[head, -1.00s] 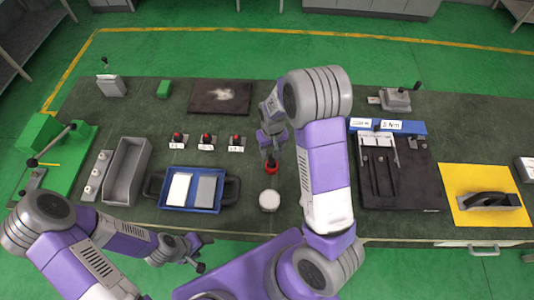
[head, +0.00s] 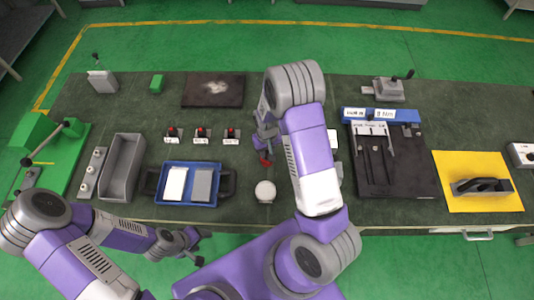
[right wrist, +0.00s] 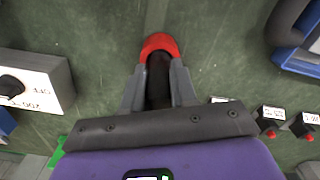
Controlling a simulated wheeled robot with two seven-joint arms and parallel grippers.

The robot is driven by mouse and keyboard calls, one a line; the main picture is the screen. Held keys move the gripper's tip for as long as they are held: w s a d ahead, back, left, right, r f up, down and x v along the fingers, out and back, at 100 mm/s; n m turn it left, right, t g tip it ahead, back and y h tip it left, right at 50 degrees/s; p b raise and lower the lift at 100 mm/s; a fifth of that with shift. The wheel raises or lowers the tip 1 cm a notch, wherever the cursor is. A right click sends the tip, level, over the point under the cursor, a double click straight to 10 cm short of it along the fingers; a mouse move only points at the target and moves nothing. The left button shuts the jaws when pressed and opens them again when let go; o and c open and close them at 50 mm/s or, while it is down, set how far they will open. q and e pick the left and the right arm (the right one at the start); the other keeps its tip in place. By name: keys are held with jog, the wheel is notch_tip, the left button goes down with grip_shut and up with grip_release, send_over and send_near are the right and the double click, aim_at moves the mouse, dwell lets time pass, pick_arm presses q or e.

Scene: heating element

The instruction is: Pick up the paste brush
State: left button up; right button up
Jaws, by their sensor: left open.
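The paste brush, with a red end and a dark handle, shows between the fingers of my right gripper (right wrist: 160,80) in the right wrist view, where its red end (right wrist: 160,44) points away from the palm. Both fingers lie close against the handle. In the head view the red end (head: 265,159) shows below my right gripper (head: 266,146), left of my right forearm. I cannot tell whether the brush touches the table. My left gripper (head: 190,245) is open and empty at the table's front edge, far from the brush.
A round white jar (head: 265,191) stands just in front of the brush. A blue tray (head: 190,199) with two pads lies to the left. Three red-topped switches (head: 201,135) stand behind it. A dark fixture (head: 390,180) lies right of my right arm.

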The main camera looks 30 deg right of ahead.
grip_shut()
notch_tip(320, 180, up, 10)
jog(key=shift+r, duration=0.1)
dwell(0.6)
